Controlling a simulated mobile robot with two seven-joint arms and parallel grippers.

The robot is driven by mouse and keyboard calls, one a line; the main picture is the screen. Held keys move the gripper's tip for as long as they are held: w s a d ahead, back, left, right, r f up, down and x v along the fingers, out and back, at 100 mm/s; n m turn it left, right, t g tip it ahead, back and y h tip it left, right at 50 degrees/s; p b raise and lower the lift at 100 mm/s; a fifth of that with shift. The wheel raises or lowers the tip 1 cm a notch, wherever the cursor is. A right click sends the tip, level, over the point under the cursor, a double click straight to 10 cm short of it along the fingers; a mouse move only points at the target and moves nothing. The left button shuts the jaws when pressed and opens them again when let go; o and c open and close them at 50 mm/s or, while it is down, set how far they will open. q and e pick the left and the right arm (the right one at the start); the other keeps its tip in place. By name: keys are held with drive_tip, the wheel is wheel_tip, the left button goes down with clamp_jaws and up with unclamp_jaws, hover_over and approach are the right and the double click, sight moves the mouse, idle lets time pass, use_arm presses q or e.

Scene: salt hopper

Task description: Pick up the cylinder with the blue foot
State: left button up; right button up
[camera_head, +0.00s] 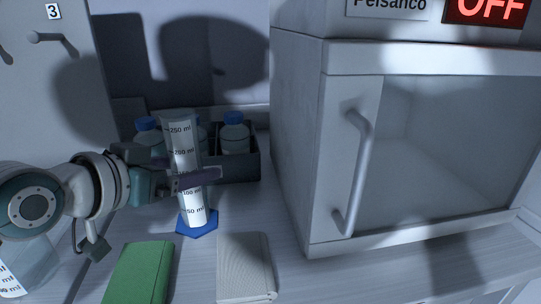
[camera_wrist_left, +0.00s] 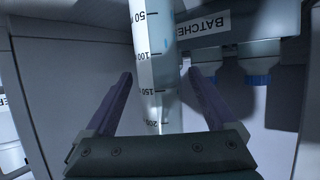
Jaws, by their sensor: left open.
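The cylinder (camera_head: 181,137) is a tall, clear measuring cylinder with a white ml scale and a blue foot (camera_head: 198,229) on the bench. My left gripper (camera_head: 192,168) comes in from the left at about its mid-height. Its jaws are open, with one finger in front of the cylinder and the other partly hidden behind it. In the left wrist view the cylinder (camera_wrist_left: 157,55) stands between the two spread fingers of the gripper (camera_wrist_left: 160,76), with gaps at both sides. My right gripper is not in view.
A dark crate (camera_head: 240,168) with blue-capped bottles (camera_head: 235,138) stands close behind the cylinder. A green book (camera_head: 139,272) and a pale ribbed block (camera_head: 244,266) lie in front. A large white oven-like cabinet (camera_head: 345,150) with a handle stands at right. A container with a scale is at lower left.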

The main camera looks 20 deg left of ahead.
use_arm(q)
drive_tip(key=shift+w+f, duration=0.2)
drive_tip(key=shift+w, duration=0.2)
clamp_jaws()
idle(0.4)
